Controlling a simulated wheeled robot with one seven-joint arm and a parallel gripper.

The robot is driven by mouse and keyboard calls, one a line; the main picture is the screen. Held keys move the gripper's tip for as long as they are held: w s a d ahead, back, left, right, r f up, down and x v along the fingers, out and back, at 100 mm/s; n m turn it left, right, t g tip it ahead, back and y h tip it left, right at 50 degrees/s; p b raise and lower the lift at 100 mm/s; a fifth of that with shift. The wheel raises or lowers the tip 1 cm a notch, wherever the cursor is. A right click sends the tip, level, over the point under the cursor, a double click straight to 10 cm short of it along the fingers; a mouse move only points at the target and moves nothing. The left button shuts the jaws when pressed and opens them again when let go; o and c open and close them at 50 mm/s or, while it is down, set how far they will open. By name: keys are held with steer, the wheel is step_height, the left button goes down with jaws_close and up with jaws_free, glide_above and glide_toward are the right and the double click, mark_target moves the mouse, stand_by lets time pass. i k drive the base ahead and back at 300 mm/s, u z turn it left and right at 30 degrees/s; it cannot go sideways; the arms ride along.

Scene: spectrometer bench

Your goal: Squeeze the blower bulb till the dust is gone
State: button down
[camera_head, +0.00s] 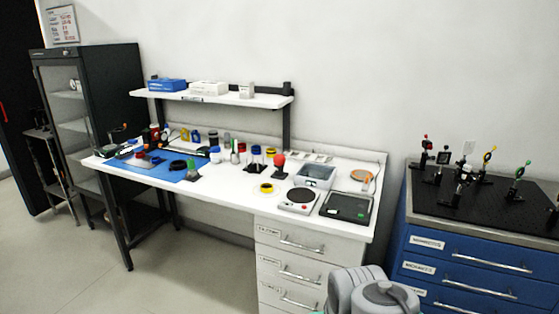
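A small red rounded bulb (280,160) stands upright on the white bench, right of the middle. It looks like the blower bulb, but it is too small to be certain. Nothing touches it from above. No dust can be made out at this distance. My gripper is not in view; only grey rounded parts of my arm show at the bottom, in front of the bench drawers and well short of the bulb.
The white bench (226,190) holds a blue mat (143,168), several bottles, a grey bin (315,177), a round-topped hotplate (299,200) and a black scale (346,207). A shelf (215,98) overhangs its back. A blue cabinet (470,272) stands at right. Floor at left front is clear.

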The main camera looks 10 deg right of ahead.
mark_target(278, 160)
steer(key=u, duration=0.45)
steer(key=i, duration=0.55)
steer(key=u, duration=1.05)
steer(key=i, duration=1.75)
steer(key=z, duration=1)
steer(key=i, duration=0.85)
steer(key=z, duration=0.95)
